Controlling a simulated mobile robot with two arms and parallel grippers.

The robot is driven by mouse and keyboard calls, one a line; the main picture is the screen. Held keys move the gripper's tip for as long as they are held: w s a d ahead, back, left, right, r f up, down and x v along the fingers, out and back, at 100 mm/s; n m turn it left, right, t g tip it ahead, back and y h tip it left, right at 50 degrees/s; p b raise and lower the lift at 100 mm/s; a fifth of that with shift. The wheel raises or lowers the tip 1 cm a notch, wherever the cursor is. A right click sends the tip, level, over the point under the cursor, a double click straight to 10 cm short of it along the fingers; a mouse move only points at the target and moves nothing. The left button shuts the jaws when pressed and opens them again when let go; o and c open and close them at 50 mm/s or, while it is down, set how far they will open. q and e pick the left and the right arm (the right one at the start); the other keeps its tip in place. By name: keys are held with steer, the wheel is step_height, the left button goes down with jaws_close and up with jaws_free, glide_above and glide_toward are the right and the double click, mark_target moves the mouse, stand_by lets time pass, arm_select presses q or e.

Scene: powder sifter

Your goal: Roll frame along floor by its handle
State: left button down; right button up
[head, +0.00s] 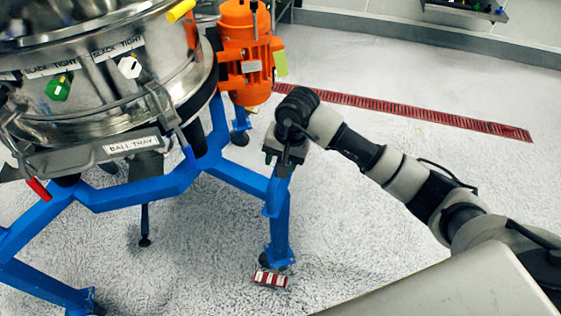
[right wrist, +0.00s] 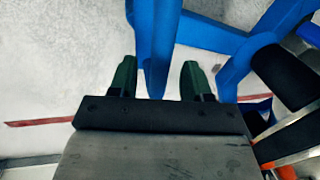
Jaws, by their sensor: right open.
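The blue frame (head: 110,196) stands on the floor at the left of the head view and carries a steel sifter (head: 90,60). My right gripper (head: 283,165) is at the frame's near right corner, above a blue upright leg (head: 279,225). In the right wrist view the right gripper (right wrist: 157,75) is open, with a green fingertip on each side of a blue bar (right wrist: 157,45) of the frame. Whether the fingers touch the bar, and whether this bar is the handle, I cannot tell. My left gripper is in neither view.
An orange motor (head: 245,50) hangs on the sifter's right side, close to my right gripper. A red floor drain strip (head: 420,112) runs behind. A red-and-white block (head: 270,278) is at the foot of the near leg.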

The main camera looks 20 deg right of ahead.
steer(key=shift+w+a+f, duration=0.1)
steer(key=shift+f, duration=0.35)
steer(key=shift+c, duration=0.2)
jaws_close()
steer(key=shift+a, duration=0.15)
